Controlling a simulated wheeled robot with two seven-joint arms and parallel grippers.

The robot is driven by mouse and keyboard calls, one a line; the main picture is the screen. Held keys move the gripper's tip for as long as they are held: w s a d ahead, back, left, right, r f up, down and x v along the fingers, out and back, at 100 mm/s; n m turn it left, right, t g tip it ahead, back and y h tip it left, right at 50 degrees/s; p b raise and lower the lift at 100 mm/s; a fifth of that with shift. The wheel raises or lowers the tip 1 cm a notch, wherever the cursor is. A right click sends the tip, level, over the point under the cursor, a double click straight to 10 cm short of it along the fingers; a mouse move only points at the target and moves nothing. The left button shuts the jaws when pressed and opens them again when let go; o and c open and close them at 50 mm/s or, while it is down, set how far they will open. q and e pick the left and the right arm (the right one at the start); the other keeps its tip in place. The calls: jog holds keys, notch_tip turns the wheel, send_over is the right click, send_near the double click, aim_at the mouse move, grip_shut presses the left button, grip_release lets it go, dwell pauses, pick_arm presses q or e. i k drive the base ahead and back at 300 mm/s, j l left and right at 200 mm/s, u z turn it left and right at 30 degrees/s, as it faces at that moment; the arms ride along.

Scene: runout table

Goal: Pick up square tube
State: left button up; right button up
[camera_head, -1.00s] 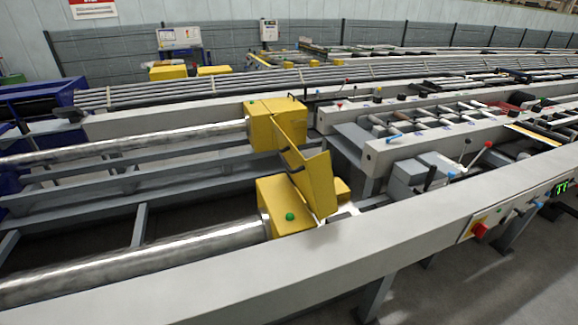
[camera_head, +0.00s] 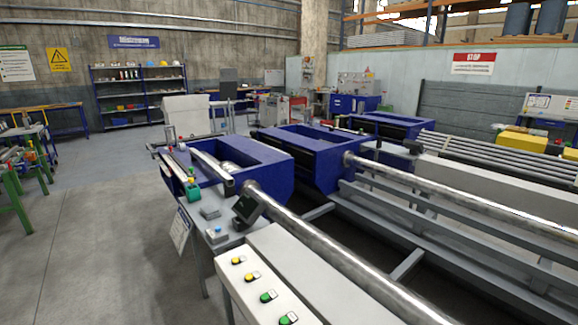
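I cannot make out for certain which piece is the square tube. Long shiny bars lie along the runout table: a near bar (camera_head: 330,248) and a far bar (camera_head: 450,190), both looking round. A rack of several long grey bars (camera_head: 485,152) lies farther back at the right; their section is too small to tell. Neither of my grippers is in view.
Blue machine housings (camera_head: 240,160) stand at the middle. A white control panel with green and yellow buttons (camera_head: 262,285) is at the near edge. Open grey floor (camera_head: 100,220) lies at the left. A shelf (camera_head: 140,92) stands at the back wall.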

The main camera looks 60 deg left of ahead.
aim_at(222, 175)
jog(key=u, duration=2.45)
jog(key=i+j+u, duration=0.1)
jog(key=i+j, duration=0.25)
